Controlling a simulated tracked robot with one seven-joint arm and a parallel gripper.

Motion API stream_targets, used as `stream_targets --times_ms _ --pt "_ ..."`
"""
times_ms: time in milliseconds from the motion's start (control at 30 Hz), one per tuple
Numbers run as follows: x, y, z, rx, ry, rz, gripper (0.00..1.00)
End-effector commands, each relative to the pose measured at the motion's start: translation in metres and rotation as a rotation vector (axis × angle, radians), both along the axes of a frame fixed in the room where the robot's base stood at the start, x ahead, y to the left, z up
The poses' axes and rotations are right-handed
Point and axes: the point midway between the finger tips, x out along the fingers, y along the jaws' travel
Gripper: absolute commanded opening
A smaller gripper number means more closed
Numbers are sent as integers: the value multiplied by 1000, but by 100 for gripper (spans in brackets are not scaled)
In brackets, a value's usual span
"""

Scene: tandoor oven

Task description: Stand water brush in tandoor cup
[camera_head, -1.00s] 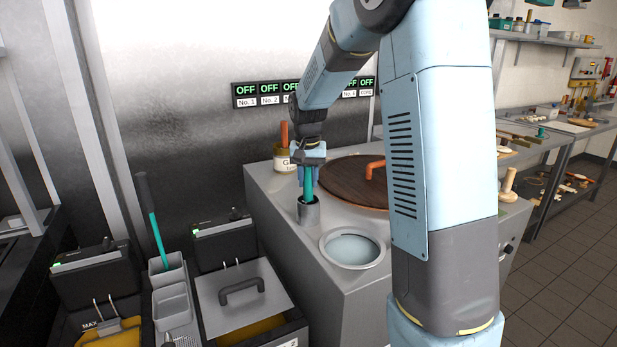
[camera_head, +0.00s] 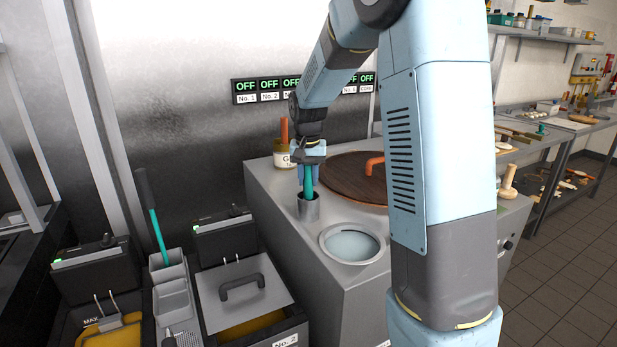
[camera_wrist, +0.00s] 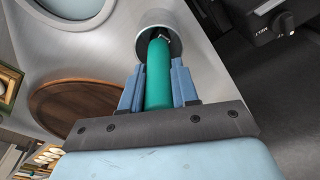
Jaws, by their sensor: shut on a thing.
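The tandoor cup (camera_head: 308,211) is a small grey metal cylinder on the corner of the steel oven top; it also shows in the wrist view (camera_wrist: 174,21). The water brush (camera_head: 309,182) has a green handle and stands nearly upright, its lower end inside the cup. In the wrist view the brush (camera_wrist: 158,75) runs from between my fingers into the cup's mouth. My gripper (camera_head: 308,164) is above the cup, shut on the handle, with a blue finger on each side. The brush's lower end is hidden in the cup.
A round basin (camera_head: 352,244) is sunk in the oven top in front of the cup. A brown wooden lid (camera_head: 345,180) with an orange handle lies behind it. A labelled jar (camera_head: 283,156) stands close behind my gripper. Fryers and a grey caddy (camera_head: 170,272) stand at left.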

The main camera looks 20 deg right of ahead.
Motion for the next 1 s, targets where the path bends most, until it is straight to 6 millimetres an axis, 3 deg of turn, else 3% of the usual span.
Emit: stream_targets --times_ms 233,267,300,533,733,1000 --pt "0 0 -5 0 0 0 0" --pt "0 0 -5 0 0 0 32" --pt "0 0 -5 0 0 0 36" --pt "0 0 -5 0 0 0 58" --pt "0 0 -5 0 0 0 61" --pt "0 0 -5 0 0 0 87"
